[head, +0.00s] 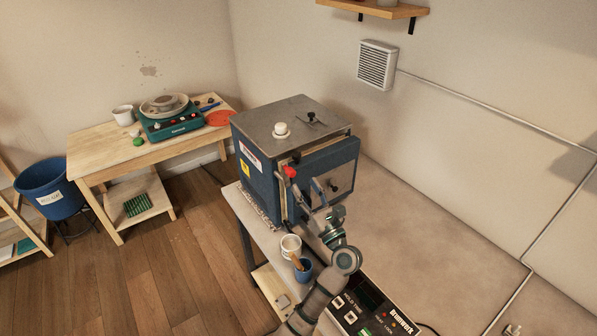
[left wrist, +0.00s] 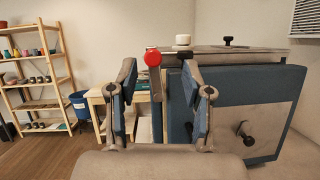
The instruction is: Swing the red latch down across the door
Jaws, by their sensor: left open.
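The red latch knob (head: 290,172) is at the front left edge of the blue kiln (head: 262,178), near its top; it also shows in the left wrist view (left wrist: 152,57). Its bar runs down behind the knob. The kiln door (head: 325,172) is blue with a metal plate and a black handle (left wrist: 246,134); it seems to stand slightly out from the body. My left gripper (head: 308,188) is in front of the kiln. In the left wrist view the left gripper (left wrist: 160,100) is open, its fingers on either side of the latch bar's line and below the knob. Contact cannot be told.
A white cup (head: 291,246) and a blue cup with a tool (head: 303,270) stand on the kiln's table near my arm. A control panel (head: 360,308) is at the bottom. A wooden table (head: 100,152) with a pottery wheel (head: 168,118) stands at the left. A blue bucket (head: 50,190) is farther left.

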